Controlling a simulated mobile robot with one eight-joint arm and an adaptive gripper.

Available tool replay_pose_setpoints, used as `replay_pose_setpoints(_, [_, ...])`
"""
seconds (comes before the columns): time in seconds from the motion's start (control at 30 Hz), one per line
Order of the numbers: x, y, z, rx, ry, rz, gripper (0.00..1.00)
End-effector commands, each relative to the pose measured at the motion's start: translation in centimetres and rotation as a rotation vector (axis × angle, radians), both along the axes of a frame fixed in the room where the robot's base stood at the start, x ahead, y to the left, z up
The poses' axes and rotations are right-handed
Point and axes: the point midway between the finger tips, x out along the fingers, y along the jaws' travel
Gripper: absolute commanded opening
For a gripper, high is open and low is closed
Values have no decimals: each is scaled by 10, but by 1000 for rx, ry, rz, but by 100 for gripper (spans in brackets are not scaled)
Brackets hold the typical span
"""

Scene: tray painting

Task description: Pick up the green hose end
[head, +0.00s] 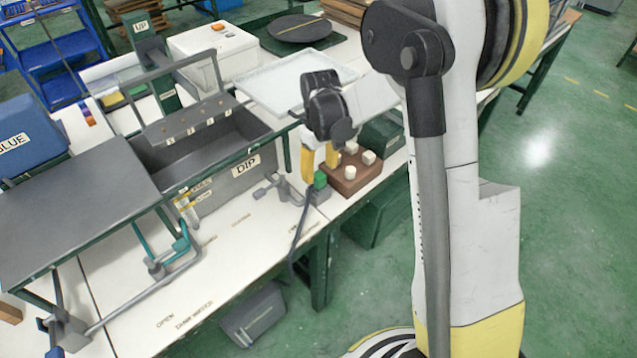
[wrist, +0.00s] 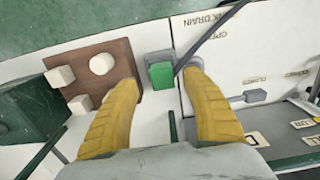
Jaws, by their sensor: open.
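The green hose end (head: 320,180) is a small green block at the table's front edge, beside a grey holder.
A brown block with white pegs (head: 349,184) stands close beside my gripper. The grey tank marked DIP (head: 240,176) is to the left, with a grey valve (head: 271,190) at its near corner.

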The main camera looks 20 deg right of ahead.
Motion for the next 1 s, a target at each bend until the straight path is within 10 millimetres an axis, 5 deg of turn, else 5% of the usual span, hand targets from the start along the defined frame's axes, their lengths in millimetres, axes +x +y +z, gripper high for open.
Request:
replay_pose_setpoints(0.2, [-1, 4, -38, 0, 0, 0, 56])
replay_pose_setpoints(0.47, [-1, 3, -39, 0, 0, 0, 56])
replay_pose_setpoints(0.67, [-1, 3, -39, 0, 0, 0, 0])
replay_pose_setpoints(1.0, [-1, 3, -39, 0, 0, 0, 0])
